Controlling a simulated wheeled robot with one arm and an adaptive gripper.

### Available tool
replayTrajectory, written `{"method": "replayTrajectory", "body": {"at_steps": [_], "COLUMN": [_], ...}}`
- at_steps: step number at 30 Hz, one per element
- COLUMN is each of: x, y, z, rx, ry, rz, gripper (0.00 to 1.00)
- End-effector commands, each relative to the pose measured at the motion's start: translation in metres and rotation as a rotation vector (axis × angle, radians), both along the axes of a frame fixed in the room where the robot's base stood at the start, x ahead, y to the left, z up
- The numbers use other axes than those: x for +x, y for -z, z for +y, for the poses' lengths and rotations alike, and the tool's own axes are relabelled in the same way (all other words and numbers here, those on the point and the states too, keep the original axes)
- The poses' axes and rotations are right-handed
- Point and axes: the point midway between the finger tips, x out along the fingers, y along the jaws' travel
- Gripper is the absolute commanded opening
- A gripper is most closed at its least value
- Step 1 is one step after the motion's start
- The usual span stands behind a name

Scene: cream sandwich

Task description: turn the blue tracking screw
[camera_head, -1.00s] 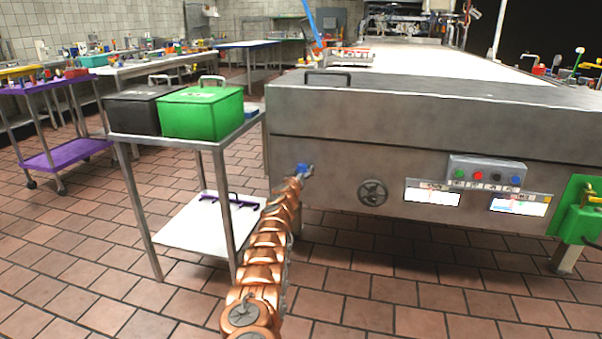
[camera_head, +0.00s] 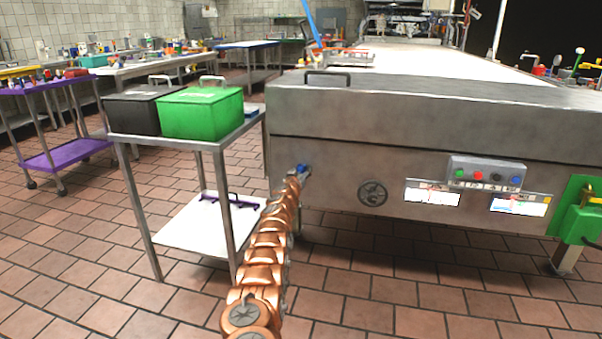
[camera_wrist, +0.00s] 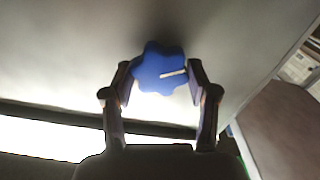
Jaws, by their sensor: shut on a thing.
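The blue tracking screw (camera_wrist: 158,68) is a lobed blue knob with a pale line mark on its face, set on the metal side of the machine. In the wrist view it sits between the two finger pads of my gripper (camera_wrist: 160,80), which is shut on it. The pale mark points to the right and slightly up. In the head view the blue screw (camera_head: 302,169) shows small at the machine's left end, and my copper arm reaches up to it. The fingers are too small to make out there.
The steel machine (camera_head: 330,175) carries a control box (camera_head: 487,172) and a round emblem (camera_head: 372,193) to the right. A metal cart (camera_head: 225,210) with a green box (camera_head: 201,113) and a black box (camera_head: 133,112) stands close to the left of my arm. Tiled floor is clear in front.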

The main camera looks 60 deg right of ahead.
Motion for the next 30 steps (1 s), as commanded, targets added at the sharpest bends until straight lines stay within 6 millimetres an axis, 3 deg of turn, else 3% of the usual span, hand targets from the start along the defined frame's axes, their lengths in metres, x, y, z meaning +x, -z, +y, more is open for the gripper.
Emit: {"method": "replayTrajectory", "body": {"at_steps": [11, 30], "x": [-0.0001, -0.0023], "y": [0.0011, 0.0018], "z": [0.0000, -0.0009], "rx": [0.048, 0.252], "ry": [-0.001, 0.000], "rz": [-0.128, -0.679], "gripper": [0.24, 0.24]}}
